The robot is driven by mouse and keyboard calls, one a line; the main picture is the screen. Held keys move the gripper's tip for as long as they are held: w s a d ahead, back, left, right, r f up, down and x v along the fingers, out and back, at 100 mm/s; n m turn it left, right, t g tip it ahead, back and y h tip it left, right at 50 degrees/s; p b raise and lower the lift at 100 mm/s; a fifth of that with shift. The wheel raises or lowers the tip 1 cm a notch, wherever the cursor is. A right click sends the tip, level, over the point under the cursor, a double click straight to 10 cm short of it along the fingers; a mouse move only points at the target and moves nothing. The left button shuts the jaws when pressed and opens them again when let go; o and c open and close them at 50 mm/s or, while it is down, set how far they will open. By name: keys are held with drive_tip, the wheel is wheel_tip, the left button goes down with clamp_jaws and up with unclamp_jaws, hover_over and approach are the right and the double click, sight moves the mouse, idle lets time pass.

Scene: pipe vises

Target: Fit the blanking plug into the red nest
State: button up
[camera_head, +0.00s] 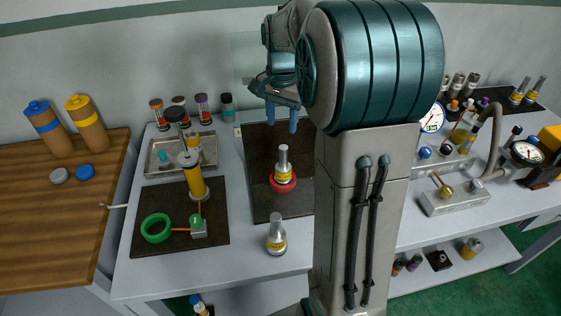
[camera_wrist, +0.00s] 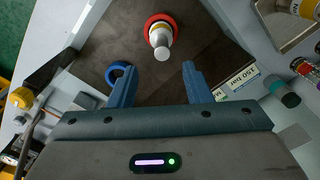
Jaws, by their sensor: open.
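The red nest (camera_head: 284,187) is a ring on a dark mat in the middle of the table. A silver plug with a yellow band (camera_head: 283,167) stands upright in it. How deep it sits cannot be told. In the wrist view the red nest (camera_wrist: 148,20) and plug (camera_wrist: 161,42) show ahead of the fingers. My gripper (camera_head: 282,118) is open and empty, above and behind the nest. Its blue fingers (camera_wrist: 156,78) are apart and touch nothing.
A blue ring (camera_wrist: 117,66) lies on the mat by my left finger. A metal tray (camera_head: 160,155), a green ring (camera_head: 156,228) and a tall yellow cylinder (camera_head: 195,179) stand left. Several small bottles (camera_head: 202,108) line the back. A gauge fixture (camera_head: 452,192) stands right.

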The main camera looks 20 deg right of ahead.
drive_tip(key=s+a+f+n+t, duration=0.1)
drive_tip(key=s+a+n, duration=0.4)
drive_tip(key=s, duration=0.5)
drive_tip(key=s+a+f+n+t, duration=0.1)
drive_tip(key=s+a+n, duration=0.3)
drive_tip(key=s, duration=0.7)
drive_tip(key=shift+a+f+n+t, duration=0.2)
drive_tip(key=shift+a+n+t, duration=0.2)
drive_tip(key=shift+n, duration=0.5)
drive_tip(key=shift+d, duration=0.15)
